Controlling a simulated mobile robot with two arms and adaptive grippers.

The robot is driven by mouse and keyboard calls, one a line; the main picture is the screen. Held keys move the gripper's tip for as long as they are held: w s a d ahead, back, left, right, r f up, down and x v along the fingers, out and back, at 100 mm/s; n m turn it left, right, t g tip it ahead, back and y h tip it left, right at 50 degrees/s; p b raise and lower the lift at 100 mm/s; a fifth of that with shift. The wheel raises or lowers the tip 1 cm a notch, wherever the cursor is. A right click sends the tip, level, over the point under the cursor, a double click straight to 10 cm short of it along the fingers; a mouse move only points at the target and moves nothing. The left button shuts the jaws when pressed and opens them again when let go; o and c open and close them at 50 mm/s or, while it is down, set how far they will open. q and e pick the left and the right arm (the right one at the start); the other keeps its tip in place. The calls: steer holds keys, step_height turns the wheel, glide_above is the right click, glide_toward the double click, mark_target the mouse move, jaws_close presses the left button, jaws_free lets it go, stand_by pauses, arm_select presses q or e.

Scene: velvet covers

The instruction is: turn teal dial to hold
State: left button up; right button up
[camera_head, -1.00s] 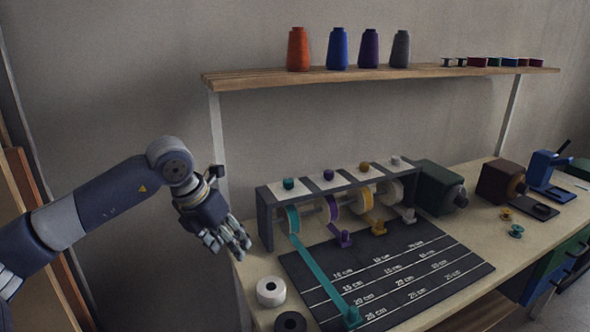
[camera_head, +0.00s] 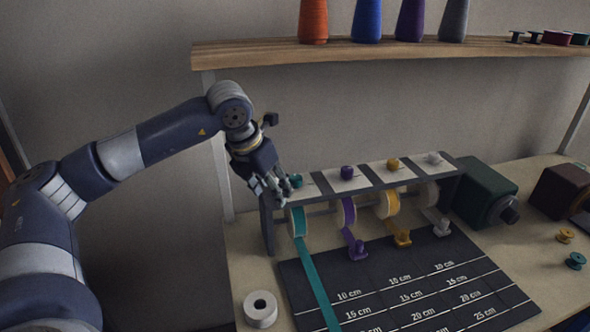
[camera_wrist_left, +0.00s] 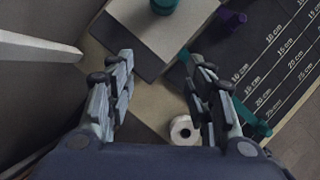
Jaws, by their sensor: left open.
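The teal dial (camera_head: 296,181) sits on the white top plate at the left end of the ribbon rack (camera_head: 322,203). In the left wrist view the teal dial (camera_wrist_left: 164,5) shows at the top edge, beyond my fingertips and partly cut off. My left gripper (camera_head: 276,190) is just left of the dial, pointing down, and partly covers it in the head view. In the wrist view its fingers (camera_wrist_left: 160,85) are spread with nothing between them. The teal ribbon (camera_head: 314,280) runs from its spool down over the black mat. My right gripper is out of view.
Purple (camera_head: 347,172), yellow (camera_head: 393,164) and grey (camera_head: 433,158) dials stand along the rack. A shelf (camera_head: 260,52) with thread cones is above. A white roll (camera_head: 260,309) lies on the table, front left. A dark green machine (camera_head: 484,192) stands right of the rack.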

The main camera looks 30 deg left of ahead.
mark_target(295, 177)
arm_select(q)
steer(key=w, duration=0.2)
steer(key=w+p, duration=0.1)
steer(key=w, duration=0.2)
steer(key=w+p, duration=0.1)
steer(key=w, duration=0.2)
steer(key=shift+w+d, duration=0.1)
steer(key=shift+d, duration=0.15)
steer(key=shift+w+f, duration=0.15)
steer(key=shift+w, duration=0.1)
steer(key=shift+w+f, duration=0.1)
steer(key=shift+f, duration=0.4)
steer(key=c, duration=0.9)
steer(key=shift+c, duration=0.8)
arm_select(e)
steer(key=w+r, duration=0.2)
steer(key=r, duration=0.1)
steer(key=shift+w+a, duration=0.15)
